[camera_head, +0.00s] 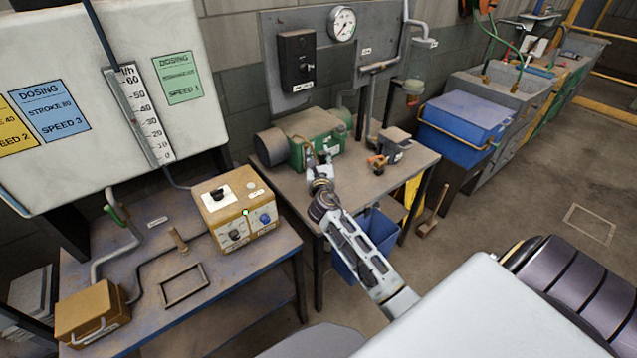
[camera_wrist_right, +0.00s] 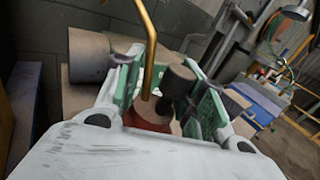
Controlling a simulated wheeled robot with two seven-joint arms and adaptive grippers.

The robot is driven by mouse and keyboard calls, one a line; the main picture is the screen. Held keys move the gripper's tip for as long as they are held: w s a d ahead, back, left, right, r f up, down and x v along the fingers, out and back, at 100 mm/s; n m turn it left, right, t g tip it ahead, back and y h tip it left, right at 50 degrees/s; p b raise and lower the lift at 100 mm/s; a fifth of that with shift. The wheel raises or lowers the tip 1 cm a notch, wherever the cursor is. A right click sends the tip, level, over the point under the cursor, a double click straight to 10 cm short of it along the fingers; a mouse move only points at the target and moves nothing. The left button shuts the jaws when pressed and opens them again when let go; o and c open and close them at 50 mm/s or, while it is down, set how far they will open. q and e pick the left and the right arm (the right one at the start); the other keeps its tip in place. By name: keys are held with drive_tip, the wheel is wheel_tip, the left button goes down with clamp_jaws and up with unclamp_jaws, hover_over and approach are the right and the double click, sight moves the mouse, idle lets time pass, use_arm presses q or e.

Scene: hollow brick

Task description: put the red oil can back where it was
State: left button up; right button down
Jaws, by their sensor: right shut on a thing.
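My right gripper (camera_head: 318,162) reaches over the middle table (camera_head: 290,185), just in front of the green pump (camera_head: 318,135). In the right wrist view, a red oil can (camera_wrist_right: 148,120) with a long brass spout sits between the fingers of the right gripper (camera_wrist_right: 165,95), which is shut on it. The spout points up past the fingers. The can's lower part is hidden by the gripper's body. In the head view I cannot make the can out clearly. Whether it touches the table I cannot tell. My left gripper is not in view.
A dark box (camera_head: 394,145) and an orange-handled valve (camera_head: 377,163) stand to the right on the middle table. A blue bin (camera_head: 375,235) is below. A tan control box (camera_head: 236,210) and an empty dark frame (camera_head: 184,286) are on the left table.

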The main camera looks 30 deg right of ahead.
drive_tip(key=shift+f+b, duration=0.4)
drive_tip(key=shift+f, duration=1.45)
drive_tip(key=shift+f+b, duration=0.65)
drive_tip(key=shift+f, duration=1.25)
drive_tip(key=c, duration=0.9)
unclamp_jaws()
drive_tip(key=shift+b+v, duration=0.45)
drive_tip(key=shift+v, duration=5.55)
